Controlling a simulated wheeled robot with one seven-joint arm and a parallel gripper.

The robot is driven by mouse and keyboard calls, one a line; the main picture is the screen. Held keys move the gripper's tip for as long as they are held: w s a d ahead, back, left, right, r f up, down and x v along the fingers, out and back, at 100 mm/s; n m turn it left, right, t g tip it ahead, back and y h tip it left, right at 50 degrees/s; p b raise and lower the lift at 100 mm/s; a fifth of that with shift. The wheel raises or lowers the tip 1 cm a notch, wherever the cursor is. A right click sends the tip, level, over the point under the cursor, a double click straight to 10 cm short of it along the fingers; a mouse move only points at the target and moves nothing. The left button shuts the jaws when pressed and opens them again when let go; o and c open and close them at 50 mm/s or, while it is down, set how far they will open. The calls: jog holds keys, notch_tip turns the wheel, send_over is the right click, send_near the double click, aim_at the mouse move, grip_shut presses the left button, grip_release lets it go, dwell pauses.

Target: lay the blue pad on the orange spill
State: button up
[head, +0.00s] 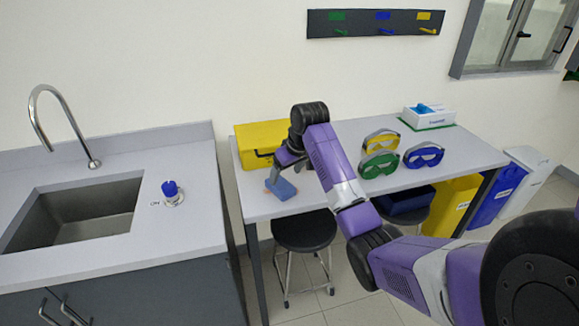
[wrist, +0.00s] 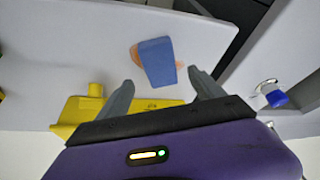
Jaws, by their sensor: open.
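The blue pad (head: 281,189) lies on the light grey table near its left end. In the wrist view the blue pad (wrist: 157,61) covers most of the orange spill (wrist: 136,56). Orange shows past the pad's left edge, with a little at its right edge. In the head view a bit of the orange spill (head: 270,183) shows beside the pad. My gripper (wrist: 163,84) is open and empty, its two fingers apart and pointing toward the pad. In the head view my gripper (head: 288,165) is just above the pad, and the fingers are partly hidden.
A yellow case (head: 259,136) stands behind my gripper. Green goggles (head: 379,164), yellow goggles (head: 382,141) and blue goggles (head: 423,155) are to the right. A white box (head: 428,117) is at the back. A sink (head: 75,214) is left; a black stool (head: 304,231) stands in front.

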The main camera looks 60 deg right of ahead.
jog(key=v, duration=0.5)
dwell(0.5)
